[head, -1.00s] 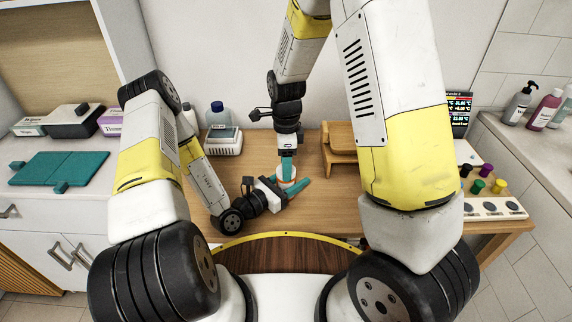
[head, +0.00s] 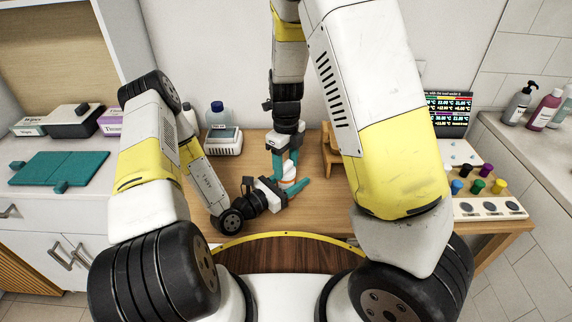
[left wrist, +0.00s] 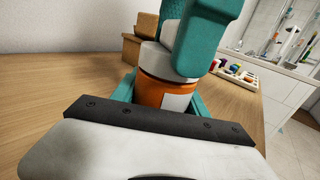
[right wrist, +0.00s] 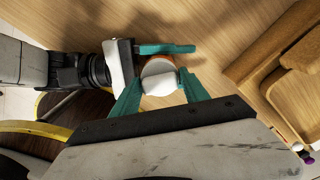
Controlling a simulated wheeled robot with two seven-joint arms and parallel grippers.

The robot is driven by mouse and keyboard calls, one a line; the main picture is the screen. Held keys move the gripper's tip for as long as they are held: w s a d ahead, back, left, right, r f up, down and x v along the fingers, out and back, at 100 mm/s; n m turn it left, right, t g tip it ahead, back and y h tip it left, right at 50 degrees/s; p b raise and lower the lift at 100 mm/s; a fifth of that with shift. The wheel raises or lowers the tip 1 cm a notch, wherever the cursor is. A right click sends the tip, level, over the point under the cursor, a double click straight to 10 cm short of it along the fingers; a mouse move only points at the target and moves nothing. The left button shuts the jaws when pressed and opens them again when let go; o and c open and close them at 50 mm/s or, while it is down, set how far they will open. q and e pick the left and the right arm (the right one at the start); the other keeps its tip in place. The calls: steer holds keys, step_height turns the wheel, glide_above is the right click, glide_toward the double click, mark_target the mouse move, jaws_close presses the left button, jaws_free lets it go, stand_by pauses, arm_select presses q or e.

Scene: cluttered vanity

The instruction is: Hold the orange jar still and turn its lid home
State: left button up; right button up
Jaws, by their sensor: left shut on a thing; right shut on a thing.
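The orange jar (left wrist: 168,93) stands upright on the wooden table, with a white lid (right wrist: 160,84) on top. My left gripper (head: 288,188) comes in low from the left and is shut around the jar's body. Its teal fingers show on both sides of the jar in the left wrist view (left wrist: 165,92). My right gripper (head: 286,163) points down from above, its teal fingers shut on the lid. In the right wrist view, the right fingers (right wrist: 160,88) sit on opposite sides of the lid. The lid's seam is partly hidden by the fingers, so its seating cannot be told.
A wooden stand (head: 332,155) is just right of the jar. A white device (head: 222,142) with a bottle (head: 217,115) is at the back left. A panel with several coloured knobs (head: 490,208) and a display (head: 450,115) are at the right. The table around the jar is clear.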

steer(key=m, duration=0.4)
steer(key=shift+m, duration=0.3)
steer(key=m, duration=0.2)
steer(key=shift+m, duration=1.3)
steer(key=m, duration=0.4)
steer(key=shift+m, duration=0.3)
